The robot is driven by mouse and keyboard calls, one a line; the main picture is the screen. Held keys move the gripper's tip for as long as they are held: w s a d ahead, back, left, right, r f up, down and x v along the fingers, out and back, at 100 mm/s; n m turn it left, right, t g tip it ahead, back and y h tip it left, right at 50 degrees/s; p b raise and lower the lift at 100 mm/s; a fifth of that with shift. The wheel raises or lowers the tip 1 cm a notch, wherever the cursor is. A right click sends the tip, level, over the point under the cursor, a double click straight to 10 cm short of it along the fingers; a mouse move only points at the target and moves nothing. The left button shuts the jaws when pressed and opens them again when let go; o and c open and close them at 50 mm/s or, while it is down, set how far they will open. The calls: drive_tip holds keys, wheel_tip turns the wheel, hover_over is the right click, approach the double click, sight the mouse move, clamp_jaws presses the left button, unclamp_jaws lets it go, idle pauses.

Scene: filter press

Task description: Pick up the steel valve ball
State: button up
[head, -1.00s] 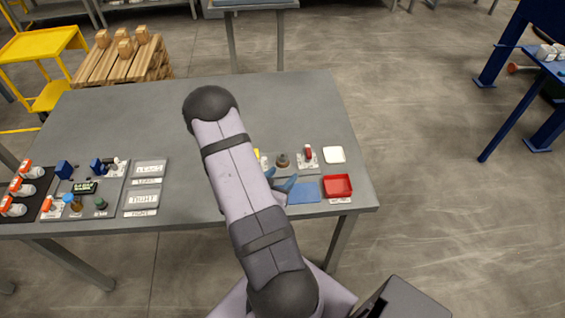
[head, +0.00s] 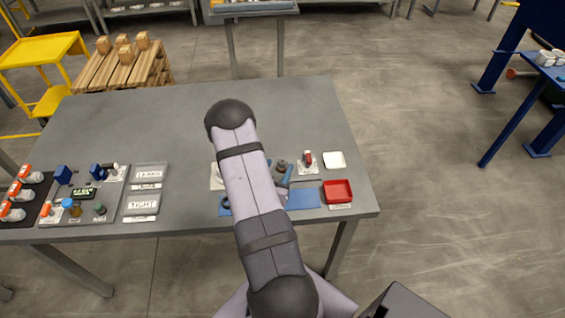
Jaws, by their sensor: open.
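My gripper (head: 284,182) is open and low over the right part of the grey table, mostly behind my own arm; only small bluish finger parts show. A small grey-brown rounded piece (head: 281,165) stands at the gripper's far side, and I cannot tell whether they touch. A small dark rounded piece (head: 226,202) lies on the blue mat (head: 304,198), just left of my arm. I cannot tell whether either is the steel valve ball, or whether the ball is hidden by the arm.
A small red part (head: 308,158) is on a white card. Labelled plates and fittings (head: 84,191) fill the left front. The table's back (head: 160,115) is clear.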

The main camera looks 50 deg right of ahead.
sight(282, 162)
drive_tip(key=shift+p+x, duration=0.75)
drive_tip(key=shift+x, duration=1.4)
drive_tip(key=shift+s+d+r, duration=0.1)
drive_tip(key=shift+s+r, duration=0.05)
drive_tip(key=shift+r, duration=0.05)
drive_tip(key=c, duration=1.1)
